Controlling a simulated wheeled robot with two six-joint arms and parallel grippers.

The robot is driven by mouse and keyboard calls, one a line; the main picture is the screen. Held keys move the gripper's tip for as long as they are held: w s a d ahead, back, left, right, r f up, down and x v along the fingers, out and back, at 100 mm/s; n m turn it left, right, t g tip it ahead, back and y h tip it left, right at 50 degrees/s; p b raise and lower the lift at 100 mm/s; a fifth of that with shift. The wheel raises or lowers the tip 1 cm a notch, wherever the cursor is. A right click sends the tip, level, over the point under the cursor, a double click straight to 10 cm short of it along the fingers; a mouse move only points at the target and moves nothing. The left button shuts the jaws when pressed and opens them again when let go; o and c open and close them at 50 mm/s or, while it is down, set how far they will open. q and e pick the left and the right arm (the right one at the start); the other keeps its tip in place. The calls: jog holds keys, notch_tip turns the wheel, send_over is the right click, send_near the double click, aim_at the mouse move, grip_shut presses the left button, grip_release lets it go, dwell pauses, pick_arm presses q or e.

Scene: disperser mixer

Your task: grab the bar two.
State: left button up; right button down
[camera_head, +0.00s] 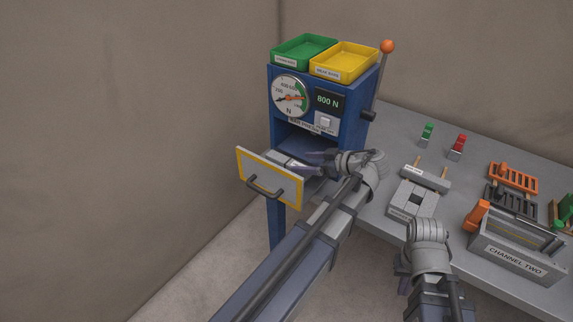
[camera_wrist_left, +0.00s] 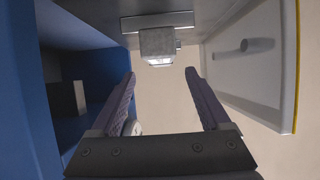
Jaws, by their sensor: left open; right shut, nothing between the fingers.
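No label reading bar two is legible, so I cannot tell for certain which piece it is. A grey block (camera_wrist_left: 157,46) with a bright lower face shows ahead of my left gripper in the left wrist view; it may be the bar's end. My left gripper (camera_head: 312,162) is open and empty, pointing left between the blue machine (camera_head: 351,122) and its yellow-edged front panel (camera_head: 268,178). Its two fingers (camera_wrist_left: 160,88) stand apart, short of the block. My right gripper (camera_head: 403,269) is shut and empty beside the bench front, partly hidden by its wrist.
A green tray (camera_head: 304,49) and a yellow tray (camera_head: 343,63) sit on the machine, beside an orange-knobbed lever (camera_head: 387,47). The bench (camera_head: 394,127) holds a grey fixture (camera_head: 414,198), orange and dark racks (camera_head: 513,178) and a CHANNEL TWO box (camera_head: 513,262). The panel's handle (camera_head: 265,190) faces outward.

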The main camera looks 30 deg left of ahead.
aim_at(290, 162)
pick_arm(q)
jog(key=shift+b+x, duration=0.3)
jog(key=shift+x, duration=0.75)
jog(key=shift+b+x, duration=1.15)
jog(key=shift+x, duration=1.45)
jog(key=shift+c, duration=0.2)
grip_shut()
